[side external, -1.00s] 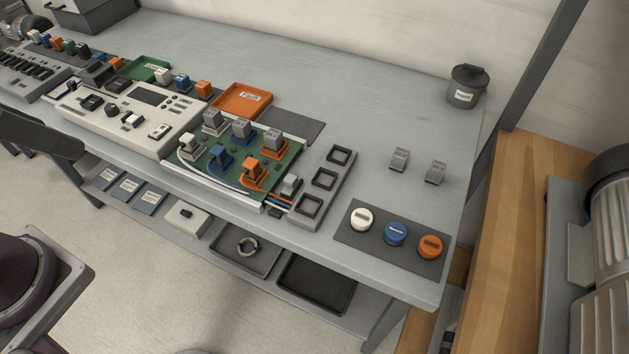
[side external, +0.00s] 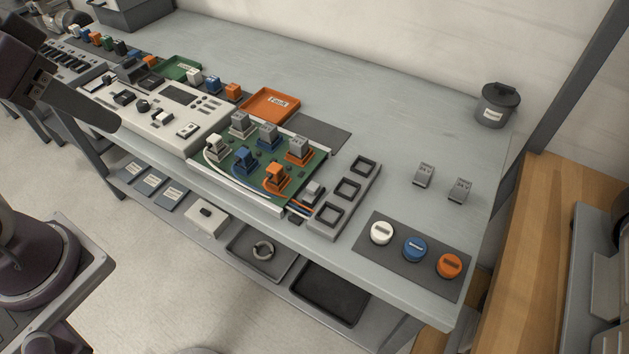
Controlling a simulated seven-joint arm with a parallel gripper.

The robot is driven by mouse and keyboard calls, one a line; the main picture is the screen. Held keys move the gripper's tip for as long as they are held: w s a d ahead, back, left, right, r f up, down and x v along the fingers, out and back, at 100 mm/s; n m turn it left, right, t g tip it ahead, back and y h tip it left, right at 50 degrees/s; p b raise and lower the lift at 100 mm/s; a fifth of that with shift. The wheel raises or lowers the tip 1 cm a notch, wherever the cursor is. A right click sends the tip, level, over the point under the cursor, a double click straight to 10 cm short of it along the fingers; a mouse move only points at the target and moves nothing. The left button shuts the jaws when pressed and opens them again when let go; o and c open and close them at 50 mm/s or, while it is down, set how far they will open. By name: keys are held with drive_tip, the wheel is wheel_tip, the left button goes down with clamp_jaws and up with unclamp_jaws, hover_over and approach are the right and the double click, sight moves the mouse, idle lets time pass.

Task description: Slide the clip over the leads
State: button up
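A green circuit board (side external: 246,190) lies on the bench with white, blue and orange plugs on it. The leads (side external: 297,209), white, blue and orange, run along its front edge to its right corner. A small light grey block with a pale top (side external: 313,190), possibly the clip, sits at that corner beside the lead ends. I cannot tell whether it is around the leads. A dark end part of my arm, seemingly my gripper (side external: 85,108), is at the upper left, well away from the board. Its fingertips cannot be made out.
A grey holder with three square openings (side external: 345,191) stands right of the board. White, blue and orange round caps (side external: 415,250) sit on a dark mat. Two grey 24 V blocks (side external: 424,175) and a lidded pot (side external: 497,104) stand farther right. An orange tray (side external: 271,104) is behind the board.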

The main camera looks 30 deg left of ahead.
drive_tip(key=shift+g, duration=0.4)
drive_tip(key=w, duration=0.2)
drive_tip(key=w+d, duration=0.1)
drive_tip(key=w, duration=0.2)
drive_tip(key=w+d, duration=0.1)
drive_tip(key=w, duration=0.2)
drive_tip(key=shift+d, duration=0.25)
clamp_jaws()
drive_tip(key=w+d+f+g, duration=0.1)
drive_tip(key=w+d+f, duration=1.3)
drive_tip(key=w+f, duration=0.2)
drive_tip(key=shift+w, duration=0.6)
drive_tip(key=shift+d+f, duration=0.1)
